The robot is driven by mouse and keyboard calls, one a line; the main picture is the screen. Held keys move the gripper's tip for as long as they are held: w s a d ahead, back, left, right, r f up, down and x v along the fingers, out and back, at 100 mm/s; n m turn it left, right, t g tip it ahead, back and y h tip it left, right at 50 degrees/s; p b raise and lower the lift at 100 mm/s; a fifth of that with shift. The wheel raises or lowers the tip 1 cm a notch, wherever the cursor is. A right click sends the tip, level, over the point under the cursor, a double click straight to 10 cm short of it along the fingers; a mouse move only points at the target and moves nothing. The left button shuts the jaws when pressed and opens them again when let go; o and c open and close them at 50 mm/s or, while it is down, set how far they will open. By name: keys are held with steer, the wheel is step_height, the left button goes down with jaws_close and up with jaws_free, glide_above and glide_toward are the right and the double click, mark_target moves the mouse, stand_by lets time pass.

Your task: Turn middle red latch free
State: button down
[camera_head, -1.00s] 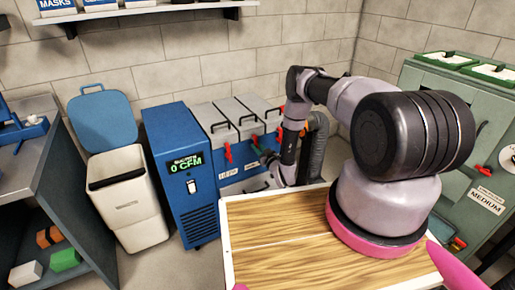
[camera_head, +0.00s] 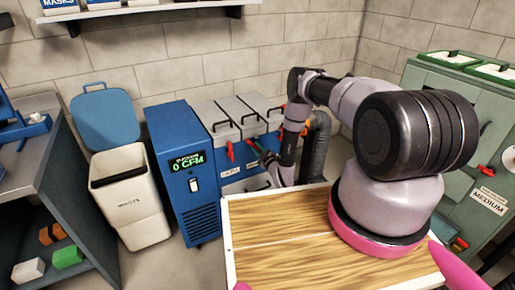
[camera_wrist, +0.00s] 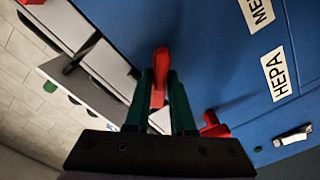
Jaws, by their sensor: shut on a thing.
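The middle red latch (camera_wrist: 160,68) is on the front of the blue filter cabinet (camera_wrist: 195,55), between the two green fingers of my gripper (camera_wrist: 161,85) in the wrist view. My gripper is shut on it, and the latch's red end sticks out past the fingertips. In the head view my gripper (camera_head: 259,149) is at the cabinet front, and my wrist largely hides the middle latch. The left red latch (camera_head: 230,152) hangs down beside it. Another red latch (camera_wrist: 213,126) shows to the right in the wrist view.
Grey lids with black handles (camera_head: 249,108) top the cabinet. A blue unit reading 0 CFM (camera_head: 186,175) stands to its left, with a white waste bin (camera_head: 130,205) beyond. A grey hose (camera_head: 317,150) rises right of my wrist. A wooden top (camera_head: 275,240) lies in front.

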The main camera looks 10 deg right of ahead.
steer(key=n, duration=0.4)
steer(key=shift+s+a+f+n, duration=0.1)
steer(key=shift+a+f+n, duration=0.2)
steer(key=shift+f, duration=0.1)
steer(key=shift+f+n, duration=0.2)
steer(key=shift+n, duration=0.8)
steer(key=shift+f+n, duration=0.2)
steer(key=shift+n, duration=0.8)
steer(key=c, duration=0.9)
jaws_free()
steer(key=shift+s, duration=0.1)
steer(key=v, duration=1)
steer(key=shift+s+d, duration=0.1)
steer(key=shift+s, duration=0.25)
